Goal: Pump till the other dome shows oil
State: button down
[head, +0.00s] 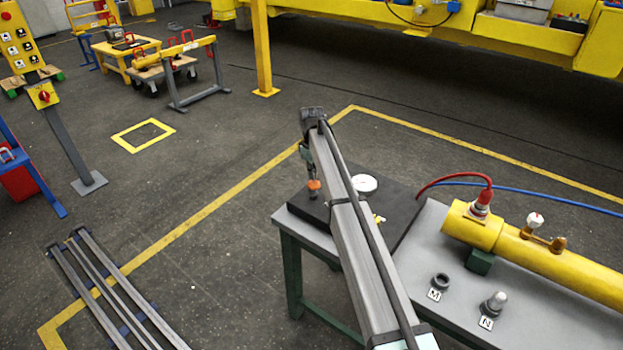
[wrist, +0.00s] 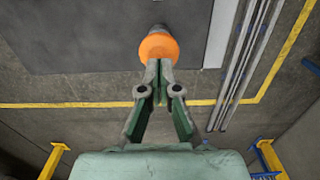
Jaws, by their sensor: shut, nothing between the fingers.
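My gripper (wrist: 158,68) is shut and empty, its tips at the near edge of an orange knob (wrist: 158,46). I cannot tell whether they touch it. In the head view the orange knob (head: 314,184) stands over the dark plate on the bench, partly hidden by my arm. A yellow cylinder (head: 575,268) lies on the bench's right side. On it are a small white-topped fitting (head: 535,220) and a brownish fitting (head: 558,244); they may be the domes, but oil inside is too small to tell. A round white gauge (head: 364,184) stands behind my arm.
A grey bench (head: 455,305) holds a dark ring (head: 441,281) by label M and a grey plug (head: 494,303) by label N. Red hose (head: 455,180) and blue hose (head: 540,188) run from the cylinder area. Grey rails (head: 105,290) lie on the floor at left.

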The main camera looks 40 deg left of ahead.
aim_at(312, 182)
notch_tip(312, 182, up, 10)
jog(key=b, duration=0.3)
jog(key=shift+a, duration=0.1)
dwell(1.5)
